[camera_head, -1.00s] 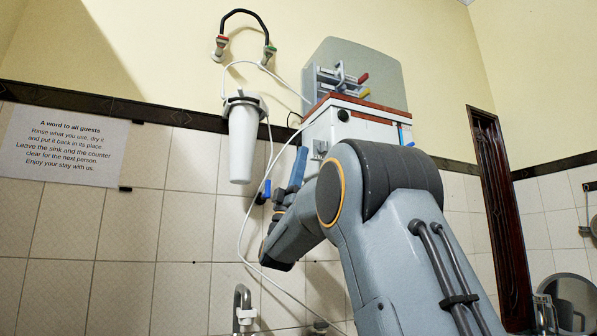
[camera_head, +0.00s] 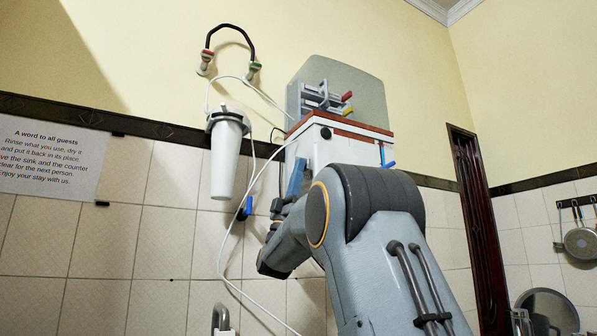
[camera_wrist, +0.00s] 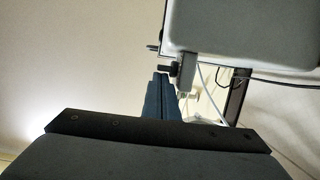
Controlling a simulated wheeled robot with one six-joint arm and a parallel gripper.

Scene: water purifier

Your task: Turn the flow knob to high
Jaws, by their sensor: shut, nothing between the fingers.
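The white water purifier (camera_head: 345,145) with a red-brown top edge hangs on the wall. A round black knob (camera_head: 325,133) sits on its front face. A small grey fitting (camera_wrist: 187,72) with a dark knob-like end (camera_wrist: 170,69) hangs below a pale box in the wrist view. I cannot tell which of these is the flow knob, and no high mark is legible. My gripper (camera_head: 298,172) is just below and left of the purifier, pointing up. In the wrist view my gripper (camera_wrist: 162,82) is shut and empty, its blue tips close below the dark end. Contact is unclear.
A white filter canister (camera_head: 226,155) hangs left of the purifier, with a blue lever valve (camera_head: 246,207) below. A thin white hose (camera_head: 222,255) loops close to my gripper. A grey backplate (camera_head: 365,85) with valves stands above the purifier.

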